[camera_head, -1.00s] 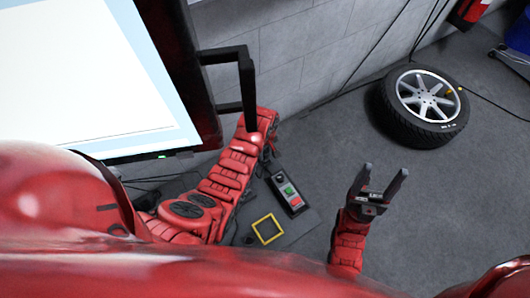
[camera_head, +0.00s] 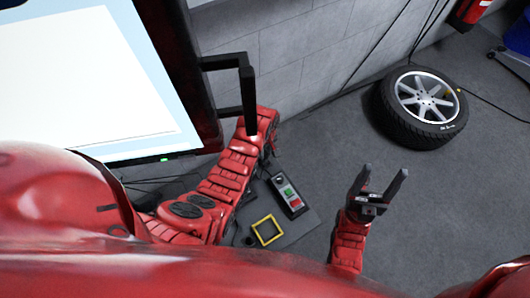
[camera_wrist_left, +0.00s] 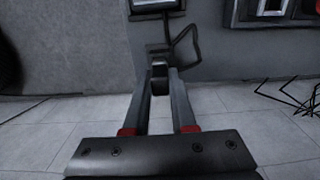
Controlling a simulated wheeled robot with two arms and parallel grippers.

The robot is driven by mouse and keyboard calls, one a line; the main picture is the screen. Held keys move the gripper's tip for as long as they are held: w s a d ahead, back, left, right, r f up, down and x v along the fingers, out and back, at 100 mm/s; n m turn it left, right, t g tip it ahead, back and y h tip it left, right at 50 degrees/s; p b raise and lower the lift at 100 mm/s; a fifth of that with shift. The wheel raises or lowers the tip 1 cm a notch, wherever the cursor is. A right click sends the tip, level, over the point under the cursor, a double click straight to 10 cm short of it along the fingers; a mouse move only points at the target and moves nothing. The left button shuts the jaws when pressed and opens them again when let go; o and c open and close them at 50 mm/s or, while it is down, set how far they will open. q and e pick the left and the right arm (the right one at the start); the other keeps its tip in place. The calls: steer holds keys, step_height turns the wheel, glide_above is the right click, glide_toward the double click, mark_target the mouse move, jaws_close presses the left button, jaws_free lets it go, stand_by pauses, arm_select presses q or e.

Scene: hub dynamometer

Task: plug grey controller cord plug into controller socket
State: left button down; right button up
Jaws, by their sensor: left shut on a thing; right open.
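My left gripper (camera_wrist_left: 159,76) is shut on a small dark plug (camera_wrist_left: 160,84) in the left wrist view; its grey colour is hard to make out. A dark cord loop (camera_wrist_left: 186,42) shows just beyond the fingertips. In the head view my left arm reaches up beside the screen, and its fingers and the plug are hidden. My right gripper (camera_head: 381,184) is open and empty above the floor. A control box (camera_head: 287,194) with green and red buttons lies right of my left arm. I cannot make out the controller socket in either view.
A large screen (camera_head: 90,85) with a black handle frame (camera_head: 248,88) stands close to my left arm. A yellow square frame (camera_head: 266,230) lies near the control box. A tyre (camera_head: 421,106) lies by the wall. The floor around my right gripper is clear.

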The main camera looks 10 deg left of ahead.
arm_select(q)
steer(key=shift+r+p, duration=1.45)
steer(key=shift+r, duration=1.2)
steer(key=s+d+p, duration=0.2)
steer(key=s+d, duration=0.3)
steer(key=shift+s+d, duration=0.35)
steer(key=s+a+p, duration=0.3)
steer(key=s+a, duration=0.6)
steer(key=shift+s+a, duration=0.25)
stand_by(0.9)
steer(key=shift+w+a, duration=0.15)
steer(key=shift+w, duration=0.05)
